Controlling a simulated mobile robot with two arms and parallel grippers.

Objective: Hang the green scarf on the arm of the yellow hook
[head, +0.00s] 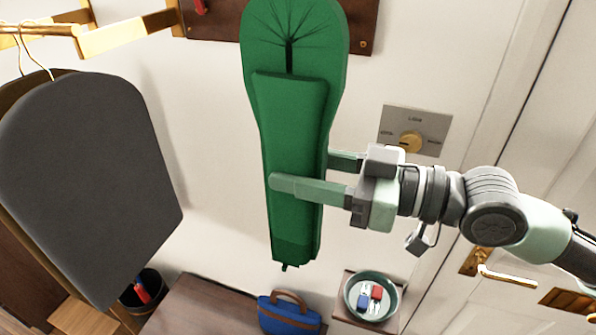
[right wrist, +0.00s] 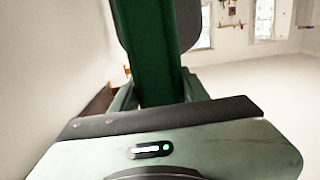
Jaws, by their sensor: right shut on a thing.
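The green scarf (head: 290,115) hangs folded and upright in front of the wall in the head view, its top running off the upper edge. My right gripper (head: 300,172) is shut on its lower part, with one finger across the front and the other partly hidden behind. The scarf also fills the upper middle of the right wrist view (right wrist: 155,55). I cannot make out a yellow hook; the scarf covers part of the wooden board (head: 225,28), where a red hook (head: 200,5) shows. My left gripper is out of view.
A dark grey garment (head: 85,170) hangs at left below a brass rail (head: 125,35). A lock plate (head: 413,130) and door handle (head: 508,277) are at right. Below are a blue bag (head: 288,315) and a bowl (head: 352,295) with small red and blue things.

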